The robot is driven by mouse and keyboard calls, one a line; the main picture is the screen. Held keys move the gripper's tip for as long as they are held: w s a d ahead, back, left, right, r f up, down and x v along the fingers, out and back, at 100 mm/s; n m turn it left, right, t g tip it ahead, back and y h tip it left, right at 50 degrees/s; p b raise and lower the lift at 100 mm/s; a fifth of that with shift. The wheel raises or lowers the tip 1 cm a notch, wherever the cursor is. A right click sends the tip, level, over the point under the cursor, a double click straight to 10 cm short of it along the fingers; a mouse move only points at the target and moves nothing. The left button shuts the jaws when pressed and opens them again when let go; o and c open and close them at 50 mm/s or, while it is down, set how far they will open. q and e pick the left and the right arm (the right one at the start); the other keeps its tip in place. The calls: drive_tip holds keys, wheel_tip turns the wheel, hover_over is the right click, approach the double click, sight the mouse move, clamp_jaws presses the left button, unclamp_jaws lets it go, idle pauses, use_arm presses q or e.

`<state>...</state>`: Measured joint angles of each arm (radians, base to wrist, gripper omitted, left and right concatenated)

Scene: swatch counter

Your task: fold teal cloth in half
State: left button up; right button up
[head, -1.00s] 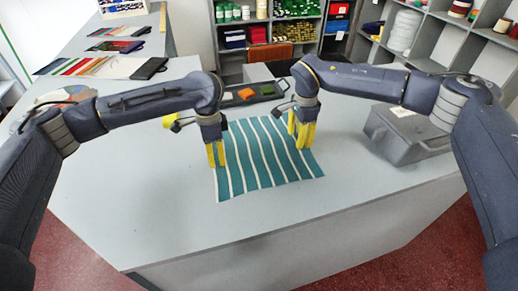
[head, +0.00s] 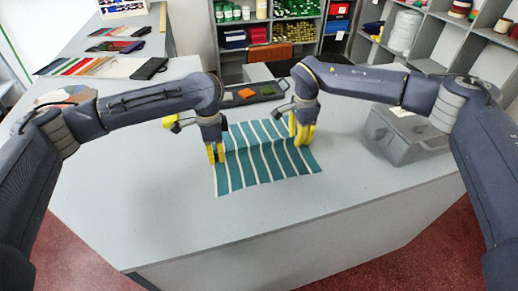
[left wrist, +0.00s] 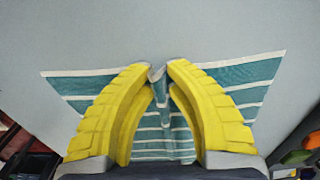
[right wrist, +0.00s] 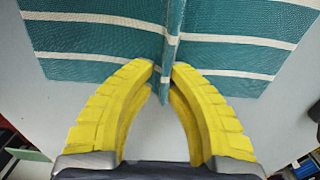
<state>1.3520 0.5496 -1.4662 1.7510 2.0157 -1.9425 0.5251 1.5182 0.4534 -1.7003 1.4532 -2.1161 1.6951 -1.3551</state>
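The teal cloth (head: 262,174) with white stripes lies on the grey counter, with a raised ridge running across it between my two grippers. My left gripper (head: 216,161) is at the cloth's left edge; in the left wrist view its yellow fingers (left wrist: 161,70) are closed on the pinched ridge, with cloth (left wrist: 245,75) spreading on both sides. My right gripper (head: 301,142) is at the right edge; in the right wrist view its fingertips (right wrist: 164,68) are closed on the ridge, with cloth (right wrist: 235,52) on both sides. The parts between the fingers are partly hidden.
A grey lidded bin (head: 408,138) stands right of the cloth on the counter (head: 150,215). A dark tray (head: 249,94) with coloured pieces lies behind the cloth. Fabric samples (head: 95,67) lie at the back left. The counter in front of the cloth is clear.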

use_arm(q)
drive_tip(key=shift+f, duration=0.15)
clamp_jaws()
use_arm(e)
drive_tip(key=shift+f, duration=0.15)
clamp_jaws()
use_arm(q)
drive_tip(key=shift+f, duration=0.1)
use_arm(e)
drive_tip(key=shift+s+f, duration=0.1)
drive_tip(key=shift+f, duration=0.05)
idle(0.5)
use_arm(q)
drive_tip(key=shift+p, duration=2.55)
drive_tip(key=shift+b, duration=0.65)
